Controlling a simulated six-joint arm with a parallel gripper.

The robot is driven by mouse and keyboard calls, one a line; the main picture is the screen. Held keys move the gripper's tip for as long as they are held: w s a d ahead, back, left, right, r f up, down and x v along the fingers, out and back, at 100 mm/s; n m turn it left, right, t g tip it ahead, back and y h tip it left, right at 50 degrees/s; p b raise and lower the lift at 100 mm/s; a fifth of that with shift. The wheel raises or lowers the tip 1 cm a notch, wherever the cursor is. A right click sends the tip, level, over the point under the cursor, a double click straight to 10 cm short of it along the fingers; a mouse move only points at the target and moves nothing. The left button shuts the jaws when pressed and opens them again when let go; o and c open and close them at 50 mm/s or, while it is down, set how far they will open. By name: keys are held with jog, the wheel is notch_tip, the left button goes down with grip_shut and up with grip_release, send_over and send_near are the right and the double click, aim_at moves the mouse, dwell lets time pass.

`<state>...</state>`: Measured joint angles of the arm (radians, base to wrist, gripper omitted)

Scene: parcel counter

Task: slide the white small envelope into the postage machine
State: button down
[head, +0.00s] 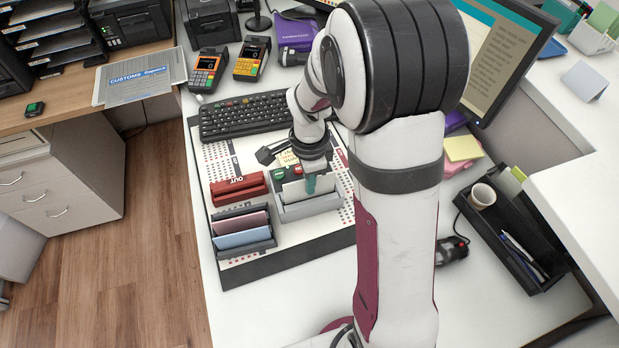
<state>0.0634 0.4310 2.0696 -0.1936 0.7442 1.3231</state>
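My gripper (311,184) points down over a light grey holder (308,209) on the patterned desk mat. A teal fingertip shows, but whether the fingers are open or shut is not clear. A white envelope-like piece (293,191) stands in the holder, just left of the fingertip; I cannot tell whether the gripper touches it. A red block marked OUT (238,190) lies left of the holder. Red and green parts (284,174) show behind the holder, partly hidden by my gripper. I cannot clearly identify the postage machine.
A dark rack (245,246) with pink and pale blue envelopes stands left of the holder. A keyboard (243,116) and two card terminals (251,58) are behind. A black organizer (515,238) with a cup and pens is at right. My arm hides much of the middle.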

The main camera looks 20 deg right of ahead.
jog(key=shift+f, duration=1.2)
jog(key=c, duration=1)
grip_release()
notch_tip(320, 180, up, 16)
jog(key=shift+f, duration=0.1)
jog(key=shift+s, duration=0.1)
